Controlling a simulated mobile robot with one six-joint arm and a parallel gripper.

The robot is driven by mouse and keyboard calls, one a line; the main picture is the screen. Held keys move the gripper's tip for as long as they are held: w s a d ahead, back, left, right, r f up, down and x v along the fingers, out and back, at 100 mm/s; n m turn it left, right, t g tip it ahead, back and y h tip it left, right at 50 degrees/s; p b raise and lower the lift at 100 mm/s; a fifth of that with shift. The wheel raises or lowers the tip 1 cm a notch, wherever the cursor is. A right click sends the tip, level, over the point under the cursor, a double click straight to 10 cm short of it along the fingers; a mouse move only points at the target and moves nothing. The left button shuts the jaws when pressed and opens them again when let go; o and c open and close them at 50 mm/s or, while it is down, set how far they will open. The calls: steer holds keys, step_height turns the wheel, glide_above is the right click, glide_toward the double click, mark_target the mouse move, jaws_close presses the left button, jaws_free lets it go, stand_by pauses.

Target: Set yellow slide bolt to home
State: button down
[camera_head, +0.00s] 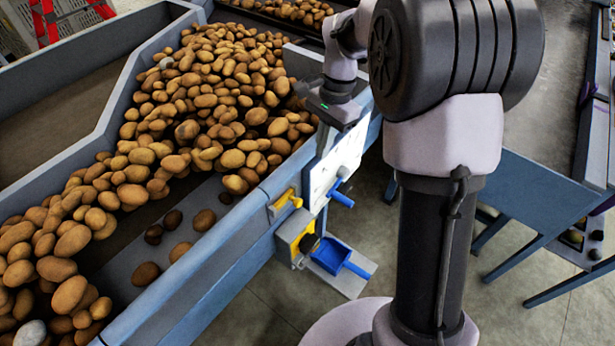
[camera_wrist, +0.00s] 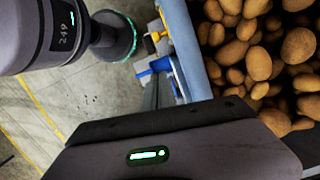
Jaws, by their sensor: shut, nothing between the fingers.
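The yellow slide bolt (camera_head: 286,200) is on the blue side wall of the grader, just below its rim. It also shows small in the wrist view (camera_wrist: 157,36), top middle. Whether it sits at one end of its travel is too small to tell. My gripper (camera_head: 323,135) is above and to the right of the bolt in the head view, apart from it, near the white panel. It is shut and empty. In the wrist view its dark body fills the bottom.
Potatoes (camera_head: 215,95) fill the grader beside the wall. Below the bolt are a yellow box with a black knob (camera_head: 298,243) and a blue scoop (camera_head: 335,257). A blue handle (camera_head: 341,194) sticks out from the white panel (camera_head: 340,165). Open floor (camera_head: 380,235) lies to the right.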

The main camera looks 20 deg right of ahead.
steer(key=s+a+f+b, duration=0.2)
steer(key=a+f+b, duration=0.2)
steer(key=f, duration=0.7)
steer(key=shift+s+a+f+b, duration=0.2)
steer(key=shift+a+b, duration=0.15)
steer(key=shift+b, duration=0.3)
steer(key=shift+s+a+b, duration=0.2)
steer(key=shift+s+a, duration=0.5)
steer(key=shift+a, duration=0.2)
steer(key=shift+s+a+b, duration=0.2)
steer(key=shift+s+a, duration=0.45)
steer(key=shift+a, duration=0.25)
